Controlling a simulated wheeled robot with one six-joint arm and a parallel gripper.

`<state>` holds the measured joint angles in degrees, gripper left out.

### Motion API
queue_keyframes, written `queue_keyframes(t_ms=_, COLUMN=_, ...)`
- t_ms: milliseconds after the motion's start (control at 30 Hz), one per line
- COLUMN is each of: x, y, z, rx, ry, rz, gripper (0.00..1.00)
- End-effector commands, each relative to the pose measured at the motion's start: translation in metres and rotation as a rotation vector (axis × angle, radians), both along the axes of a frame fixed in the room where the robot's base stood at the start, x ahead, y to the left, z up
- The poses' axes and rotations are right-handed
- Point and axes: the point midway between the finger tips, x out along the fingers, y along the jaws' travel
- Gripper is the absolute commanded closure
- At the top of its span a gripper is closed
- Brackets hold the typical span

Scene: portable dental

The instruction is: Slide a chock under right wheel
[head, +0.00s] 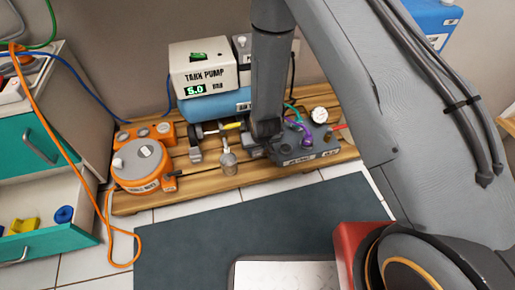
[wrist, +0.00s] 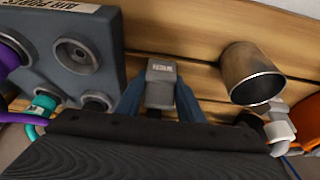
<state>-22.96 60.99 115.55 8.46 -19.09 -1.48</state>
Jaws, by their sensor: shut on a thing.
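My gripper (wrist: 160,100) is shut on a small grey block (wrist: 161,71) with an unreadable label on its end. The block sits between the two blue fingers, just above or against the wooden slats; I cannot tell which. In the head view my gripper (head: 265,133) is low over the slatted pallet (head: 205,180), beside the grey port panel (head: 308,152), and mostly hidden by my arm. I cannot tell whether the block is a chock. No wheel can be made out clearly in either view.
A metal cup (wrist: 249,73) stands right of my gripper in the wrist view; the port panel (wrist: 70,50) is left. The head view shows a tank pump (head: 203,68), an orange round unit (head: 143,166), an open drawer (head: 50,240) and a clear dark mat (head: 190,245).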

Motion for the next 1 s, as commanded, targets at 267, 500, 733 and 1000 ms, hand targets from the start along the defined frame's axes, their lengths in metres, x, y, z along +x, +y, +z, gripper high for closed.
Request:
queue_keyframes(t_ms=267, x=0.008, y=0.002, z=0.0, rx=0.0, ry=-0.001, rz=0.0, gripper=0.92)
queue_keyframes(t_ms=500, x=0.014, y=0.004, z=0.0, rx=0.0, ry=0.0, rz=0.0, gripper=0.92)
queue_keyframes(t_ms=733, x=0.02, y=0.006, z=0.0, rx=0.0, ry=-0.001, rz=0.0, gripper=0.92)
queue_keyframes(t_ms=1000, x=0.027, y=0.008, z=0.0, rx=0.0, ry=0.0, rz=-0.001, gripper=0.92)
